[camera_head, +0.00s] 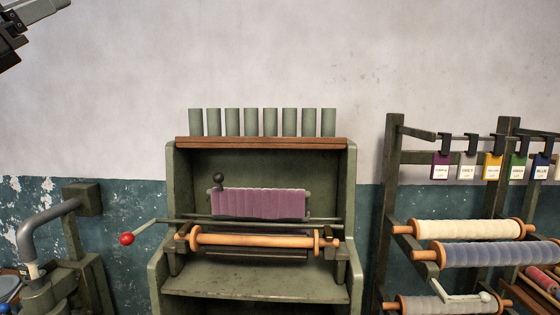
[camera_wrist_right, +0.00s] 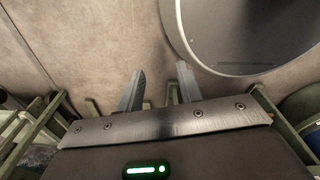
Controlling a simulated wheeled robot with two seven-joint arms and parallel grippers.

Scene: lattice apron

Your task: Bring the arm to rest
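My right gripper (camera_wrist_right: 160,68) shows in the right wrist view. Its two grey fingers stand apart with nothing between them, over a plain beige surface. It does not show in the head view. A dark and grey part of my left arm (camera_head: 22,22) enters the head view at the top left corner, high against the wall. No left fingertips can be made out there.
A green loom-like stand (camera_head: 255,285) with purple cloth (camera_head: 258,204) is central. A red-knobbed lever (camera_head: 127,239) juts left. A rack of yarn rolls (camera_head: 468,230) stands right, a grey pipe machine (camera_head: 50,215) left. A large round dark disc (camera_wrist_right: 250,30) is near the right gripper.

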